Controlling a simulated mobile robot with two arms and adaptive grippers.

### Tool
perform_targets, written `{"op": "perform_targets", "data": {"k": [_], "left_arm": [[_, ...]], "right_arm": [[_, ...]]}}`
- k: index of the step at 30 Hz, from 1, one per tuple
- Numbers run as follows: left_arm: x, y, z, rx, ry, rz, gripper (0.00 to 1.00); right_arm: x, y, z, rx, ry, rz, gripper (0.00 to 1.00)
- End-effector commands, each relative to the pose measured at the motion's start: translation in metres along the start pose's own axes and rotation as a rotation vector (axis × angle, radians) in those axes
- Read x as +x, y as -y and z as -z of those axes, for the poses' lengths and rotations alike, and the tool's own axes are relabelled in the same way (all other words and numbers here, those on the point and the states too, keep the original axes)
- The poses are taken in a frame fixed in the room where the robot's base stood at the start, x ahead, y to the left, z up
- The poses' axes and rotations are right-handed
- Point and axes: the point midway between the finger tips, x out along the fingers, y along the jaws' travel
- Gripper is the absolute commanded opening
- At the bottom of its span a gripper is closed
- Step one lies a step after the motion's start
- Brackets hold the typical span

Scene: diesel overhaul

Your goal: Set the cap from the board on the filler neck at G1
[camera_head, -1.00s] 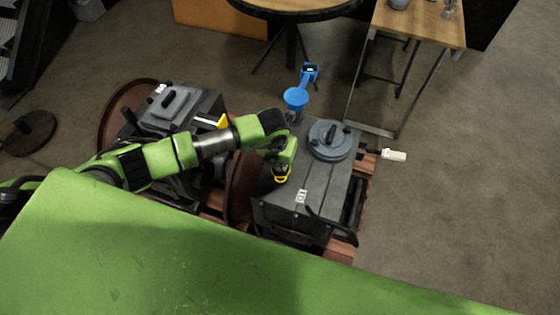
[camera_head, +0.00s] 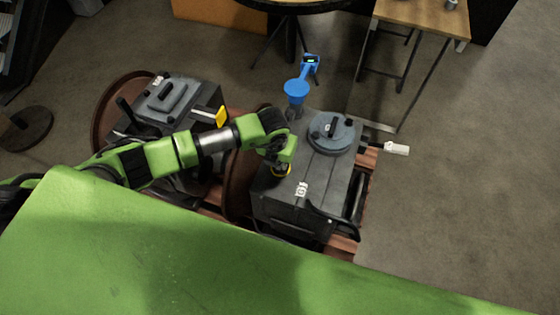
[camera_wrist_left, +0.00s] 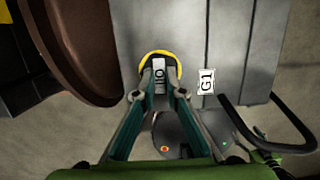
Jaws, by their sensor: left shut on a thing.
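The cap (camera_wrist_left: 148,60) is dark with a yellow rim and an OIL label between my fingers. My left gripper (camera_wrist_left: 159,94) is shut on it. In the head view the left gripper (camera_head: 281,166) is over the left part of the grey engine block (camera_head: 318,180), and a yellow bit of the cap (camera_head: 281,174) shows beneath it. The white G1 label (camera_head: 301,189) is on the block, to the right of the cap in the wrist view (camera_wrist_left: 207,81). The filler neck is hidden under the cap and gripper, so I cannot tell whether they touch. My right gripper is out of view.
A black curved handle (camera_wrist_left: 265,130) is at the block's front. A second block (camera_head: 172,101) and a brown wheel (camera_head: 240,180) are to the left.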

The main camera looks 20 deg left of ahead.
Motion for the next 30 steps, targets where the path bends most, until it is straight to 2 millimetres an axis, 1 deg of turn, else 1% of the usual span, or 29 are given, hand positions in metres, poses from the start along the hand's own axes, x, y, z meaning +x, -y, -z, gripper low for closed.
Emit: {"op": "perform_targets", "data": {"k": [11, 27, 30], "left_arm": [[0.0001, -0.0002, -0.0001, 0.000, 0.000, 0.000, 0.00], [0.0098, -0.0001, 0.0019, 0.000, 0.000, 0.000, 0.00], [0.0087, -0.0001, 0.0018, 0.000, 0.000, 0.000, 0.00]], "right_arm": [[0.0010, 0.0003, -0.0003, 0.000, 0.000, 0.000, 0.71], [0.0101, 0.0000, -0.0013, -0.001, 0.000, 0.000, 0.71], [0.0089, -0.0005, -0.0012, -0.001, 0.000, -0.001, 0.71]]}}
